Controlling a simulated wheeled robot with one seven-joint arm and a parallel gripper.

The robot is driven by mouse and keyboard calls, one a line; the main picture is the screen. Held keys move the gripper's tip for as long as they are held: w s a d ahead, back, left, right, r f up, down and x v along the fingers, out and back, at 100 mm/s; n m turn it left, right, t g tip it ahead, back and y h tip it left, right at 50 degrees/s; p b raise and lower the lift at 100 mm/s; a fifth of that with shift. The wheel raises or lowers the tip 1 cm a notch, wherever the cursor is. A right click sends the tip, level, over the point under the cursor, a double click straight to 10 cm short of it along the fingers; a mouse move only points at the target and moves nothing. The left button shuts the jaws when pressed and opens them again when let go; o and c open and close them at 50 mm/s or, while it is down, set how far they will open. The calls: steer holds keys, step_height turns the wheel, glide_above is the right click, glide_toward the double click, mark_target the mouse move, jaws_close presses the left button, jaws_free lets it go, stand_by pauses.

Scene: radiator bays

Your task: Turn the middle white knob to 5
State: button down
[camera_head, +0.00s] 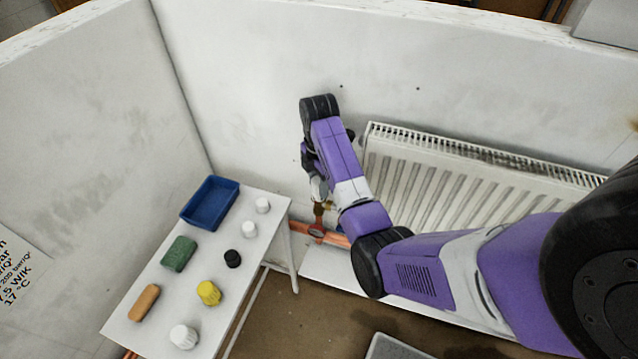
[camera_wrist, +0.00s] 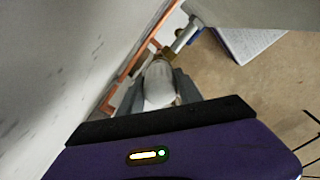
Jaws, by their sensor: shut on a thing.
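A white knob (camera_wrist: 158,86) sits on a brass-coloured valve (camera_wrist: 165,53) at the end of the radiator pipework. My gripper (camera_wrist: 158,92) is shut on the white knob, with a finger on each side of it. In the head view, my gripper (camera_head: 319,188) is low by the wall, left of the radiator (camera_head: 450,190), and largely covers the knob. No numbers or mark can be read on the knob, so its setting cannot be told.
A white table (camera_head: 270,262) stands left of my gripper. It bears a blue tray (camera_head: 188,214), a green block (camera_head: 179,253), an orange-brown block (camera_head: 144,302), a black knob (camera_head: 232,258), a yellow knob (camera_head: 208,292) and several white caps. Copper pipes (camera_head: 333,240) run low along the wall.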

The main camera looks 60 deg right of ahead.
steer(key=shift+w+r+n, duration=0.15)
steer(key=shift+n, duration=0.45)
steer(key=c, duration=0.9)
jaws_free()
steer(key=shift+a, duration=0.1)
steer(key=shift+o, duration=0.4)
